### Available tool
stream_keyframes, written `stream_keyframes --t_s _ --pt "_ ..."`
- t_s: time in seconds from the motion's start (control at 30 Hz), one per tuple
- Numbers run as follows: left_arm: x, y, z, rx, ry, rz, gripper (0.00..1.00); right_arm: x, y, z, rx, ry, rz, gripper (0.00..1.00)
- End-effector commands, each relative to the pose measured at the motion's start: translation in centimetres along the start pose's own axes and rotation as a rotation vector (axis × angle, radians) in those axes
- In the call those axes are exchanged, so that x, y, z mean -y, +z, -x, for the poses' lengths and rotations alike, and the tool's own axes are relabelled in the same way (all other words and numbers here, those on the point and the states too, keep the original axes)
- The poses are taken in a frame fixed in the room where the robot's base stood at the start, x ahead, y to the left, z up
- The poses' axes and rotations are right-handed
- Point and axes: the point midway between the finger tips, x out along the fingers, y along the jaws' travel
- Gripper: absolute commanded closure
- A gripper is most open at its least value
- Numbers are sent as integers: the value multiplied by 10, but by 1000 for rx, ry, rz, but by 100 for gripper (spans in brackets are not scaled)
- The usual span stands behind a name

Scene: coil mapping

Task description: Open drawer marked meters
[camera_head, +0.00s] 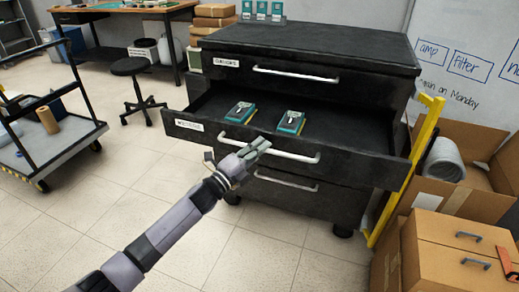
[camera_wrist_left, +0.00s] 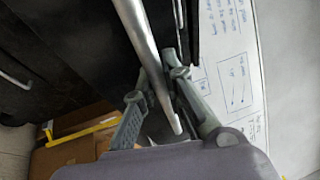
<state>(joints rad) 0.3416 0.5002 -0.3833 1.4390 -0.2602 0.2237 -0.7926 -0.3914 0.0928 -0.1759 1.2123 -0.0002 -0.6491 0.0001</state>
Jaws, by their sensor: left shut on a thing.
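The black cabinet's middle drawer (camera_head: 340,140) is pulled out, with a white label on its front left whose text is too small to read surely. Two teal and yellow meters (camera_head: 240,112) (camera_head: 290,122) lie inside it. My left gripper (camera_head: 258,148) is shut on the left part of this drawer's white bar handle (camera_head: 295,156). In the left wrist view the handle (camera_wrist_left: 137,30) runs between the fingers of the gripper (camera_wrist_left: 160,88). My right gripper is not in view.
The top drawer (camera_head: 300,82) and lower drawer (camera_head: 290,190) are shut. A yellow post (camera_head: 405,180) and cardboard boxes (camera_head: 440,250) stand close on the right. A cart (camera_head: 50,140) and stool (camera_head: 130,68) stand left. The floor in front is clear.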

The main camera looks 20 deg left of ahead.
Motion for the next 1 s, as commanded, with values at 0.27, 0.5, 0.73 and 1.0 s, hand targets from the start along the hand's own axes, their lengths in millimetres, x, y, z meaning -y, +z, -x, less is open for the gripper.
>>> stream_keyframes --t_s 0.27,0.5,0.73,1.0 --pt "-1 0 0 1 2 -3 100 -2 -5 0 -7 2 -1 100" --pt "0 0 0 1 1 -2 80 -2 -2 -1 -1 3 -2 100" --pt "0 0 0 0 0 -1 80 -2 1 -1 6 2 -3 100" --pt "-2 0 32 0 3 0 80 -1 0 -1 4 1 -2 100"
